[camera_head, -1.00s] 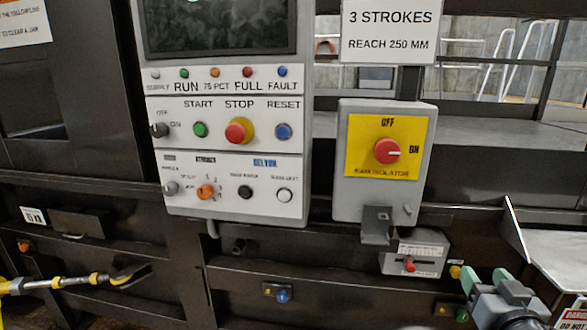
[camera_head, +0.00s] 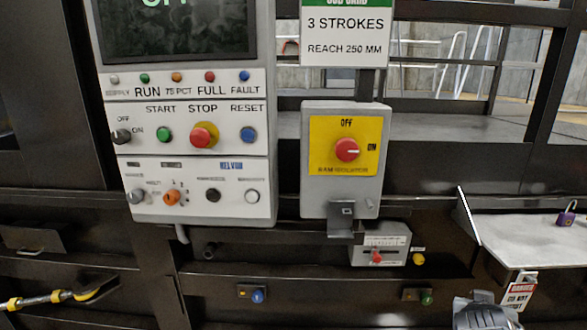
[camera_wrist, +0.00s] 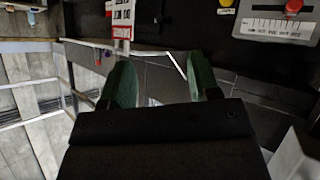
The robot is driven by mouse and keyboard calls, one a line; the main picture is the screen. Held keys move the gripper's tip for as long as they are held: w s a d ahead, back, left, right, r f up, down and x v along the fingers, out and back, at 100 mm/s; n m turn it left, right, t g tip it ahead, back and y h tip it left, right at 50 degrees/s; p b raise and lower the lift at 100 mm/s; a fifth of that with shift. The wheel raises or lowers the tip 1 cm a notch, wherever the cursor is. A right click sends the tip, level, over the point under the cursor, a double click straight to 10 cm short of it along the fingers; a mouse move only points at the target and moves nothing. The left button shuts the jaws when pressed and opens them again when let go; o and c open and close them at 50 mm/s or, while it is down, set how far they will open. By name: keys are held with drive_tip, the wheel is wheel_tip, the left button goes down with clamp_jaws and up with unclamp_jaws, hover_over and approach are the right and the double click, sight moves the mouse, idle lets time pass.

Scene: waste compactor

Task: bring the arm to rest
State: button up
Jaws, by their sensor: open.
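My gripper (camera_wrist: 160,75) shows in the wrist view with two green fingers apart and nothing between them. The dark metal of the machine lies beyond the fingers. In the head view only a grey part of my arm shows at the bottom right edge, and the fingers are not visible there.
A control panel (camera_head: 190,185) and a ram isolator box (camera_head: 310,190) with a red knob at ON are on the machine front. A small grey box (camera_head: 380,243) sits below. A metal shelf (camera_head: 530,245) at right bears a purple padlock (camera_head: 567,214); a danger tag (camera_head: 518,295) hangs below.

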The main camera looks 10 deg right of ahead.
drive_tip(key=w+a+n+g+y+p, duration=0.1)
drive_tip(key=a+n+y+p, duration=0.1)
drive_tip(key=a, duration=1.2)
drive_tip(key=w+a+n+g+y+p, duration=0.1)
drive_tip(key=a+n+y, duration=0.4)
drive_tip(key=a, duration=0.9)
drive_tip(key=g+y+p, duration=0.1)
drive_tip(key=y, duration=0.1)
drive_tip(key=shift+w+y, duration=0.3)
